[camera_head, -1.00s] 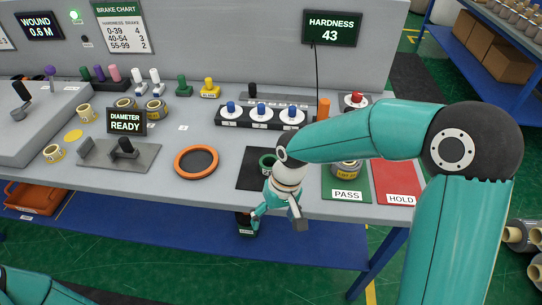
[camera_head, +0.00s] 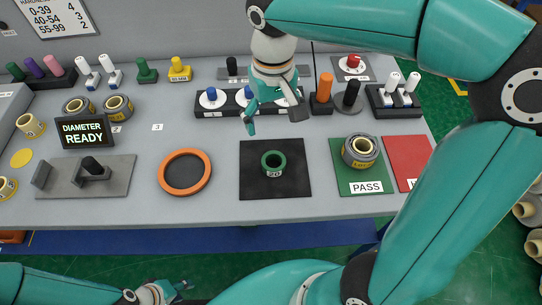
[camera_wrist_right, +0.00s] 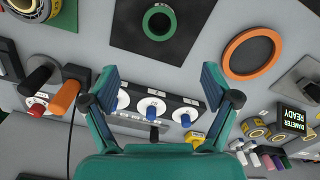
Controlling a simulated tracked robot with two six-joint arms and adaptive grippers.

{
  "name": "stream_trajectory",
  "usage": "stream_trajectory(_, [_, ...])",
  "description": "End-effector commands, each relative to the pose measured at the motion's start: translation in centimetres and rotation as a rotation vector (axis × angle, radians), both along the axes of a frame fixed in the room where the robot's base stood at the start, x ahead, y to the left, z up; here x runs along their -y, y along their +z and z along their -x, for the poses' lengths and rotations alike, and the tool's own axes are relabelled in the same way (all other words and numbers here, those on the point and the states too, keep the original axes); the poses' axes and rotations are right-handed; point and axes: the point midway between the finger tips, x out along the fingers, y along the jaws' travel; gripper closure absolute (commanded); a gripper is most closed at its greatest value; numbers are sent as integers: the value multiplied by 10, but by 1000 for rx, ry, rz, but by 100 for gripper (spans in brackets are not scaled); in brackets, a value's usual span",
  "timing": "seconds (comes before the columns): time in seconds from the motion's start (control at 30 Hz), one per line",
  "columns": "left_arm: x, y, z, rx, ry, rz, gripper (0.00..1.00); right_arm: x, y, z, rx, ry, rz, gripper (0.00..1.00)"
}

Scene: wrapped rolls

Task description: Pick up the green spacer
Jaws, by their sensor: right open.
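The green spacer (camera_head: 273,163) is a short green ring with a dark hole and a small label reading 20. It sits on a black square mat (camera_head: 254,185) on the table; in the right wrist view the spacer (camera_wrist_right: 159,22) is near the top, beyond the fingertips. My right gripper (camera_head: 273,118) is open and empty, above the blue-knobbed switch row behind the mat. In the right wrist view the right gripper's fingers (camera_wrist_right: 160,80) are spread wide. My left gripper (camera_head: 172,292) is at the bottom edge, low in front of the table; its jaws are too small to read.
An orange ring (camera_head: 185,172) lies left of the mat. A wrapped roll (camera_head: 359,151) stands on the green PASS pad (camera_head: 366,187), beside the red HOLD pad (camera_head: 407,160). The blue-knobbed switches (camera_head: 212,100) and an orange post (camera_head: 323,88) stand behind. Grey table shows around the mat.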

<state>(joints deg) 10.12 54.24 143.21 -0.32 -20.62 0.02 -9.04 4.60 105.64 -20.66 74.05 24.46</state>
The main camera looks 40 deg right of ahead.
Motion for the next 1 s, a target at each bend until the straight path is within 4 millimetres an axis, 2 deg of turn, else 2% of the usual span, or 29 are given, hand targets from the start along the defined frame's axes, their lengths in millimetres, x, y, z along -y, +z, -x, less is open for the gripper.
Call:
stream_trajectory(0.1, [0,-3,0,0,0,0,60,1,-28,1,-7,-1,2,13])
stream_trajectory(0.33, [0,-6,0,1,0,0,60,1,-74,2,-7,-3,1,13])
stream_trajectory(0.43, [0,-7,0,1,0,0,60,1,-86,1,-3,-2,1,13])
stream_trajectory(0.67, [0,-7,0,1,0,0,60,1,-99,4,-4,-3,-1,13])
stream_trajectory(0.87, [0,-5,0,1,0,0,60,-1,-125,13,-6,-2,-1,13])
stream_trajectory(1.0, [0,-6,0,1,0,0,60,0,-141,12,-3,-3,0,13])
